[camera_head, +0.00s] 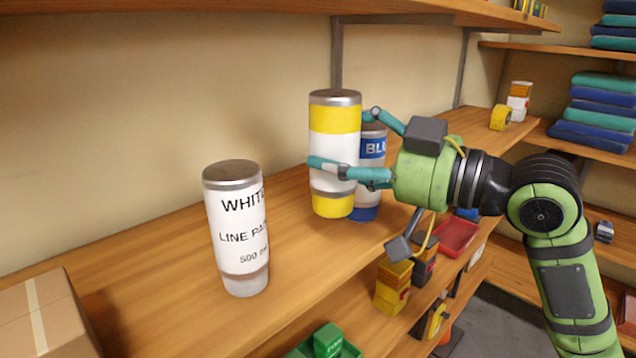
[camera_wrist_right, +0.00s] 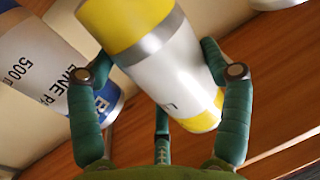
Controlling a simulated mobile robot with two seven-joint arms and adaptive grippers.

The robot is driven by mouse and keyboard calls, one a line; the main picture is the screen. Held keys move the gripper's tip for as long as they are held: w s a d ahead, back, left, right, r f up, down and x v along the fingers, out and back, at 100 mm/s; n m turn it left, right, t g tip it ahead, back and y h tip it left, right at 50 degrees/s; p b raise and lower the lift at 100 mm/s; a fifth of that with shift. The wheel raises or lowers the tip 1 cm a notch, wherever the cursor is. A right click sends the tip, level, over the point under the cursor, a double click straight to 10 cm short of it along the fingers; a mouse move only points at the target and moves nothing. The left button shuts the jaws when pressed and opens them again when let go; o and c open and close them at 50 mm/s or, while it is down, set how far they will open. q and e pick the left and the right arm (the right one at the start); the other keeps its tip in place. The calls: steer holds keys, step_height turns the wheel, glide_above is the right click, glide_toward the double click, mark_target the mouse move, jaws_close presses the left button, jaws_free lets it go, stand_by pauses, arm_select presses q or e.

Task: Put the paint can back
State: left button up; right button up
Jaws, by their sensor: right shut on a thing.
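The yellow and white paint can (camera_head: 333,150) is upright at the middle shelf, and my right gripper (camera_head: 345,145) is shut on it from the right. In the right wrist view the can (camera_wrist_right: 168,65) sits between the teal fingers (camera_wrist_right: 165,85). I cannot tell whether its base touches the shelf. A blue-labelled can (camera_head: 372,150) stands just behind it, partly hidden by the gripper; it also shows at left in the wrist view (camera_wrist_right: 50,62). A white line paint can (camera_head: 237,228) stands upright on the shelf to the left. My left gripper is not in view.
The wooden shelf (camera_head: 170,300) is clear between the white can and the held can. A cardboard box (camera_head: 45,315) is at the lower left. Yellow boxes (camera_head: 392,288) and a red tray (camera_head: 457,238) are on the shelf below. Another shelf (camera_head: 250,12) hangs above.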

mark_target(321, 194)
steer(key=a, duration=0.1)
steer(key=a+f, duration=0.1)
steer(key=shift+w+a+f+p, duration=0.2)
steer(key=shift+a+f+p, duration=0.1)
steer(key=shift+a, duration=0.1)
step_height(321, 194, down, 4)
steer(key=shift+r+p, duration=0.25)
steer(key=shift+p, duration=0.25)
steer(key=shift+f, duration=0.25)
steer(key=shift+f, duration=0.3)
steer(key=o, duration=1.6)
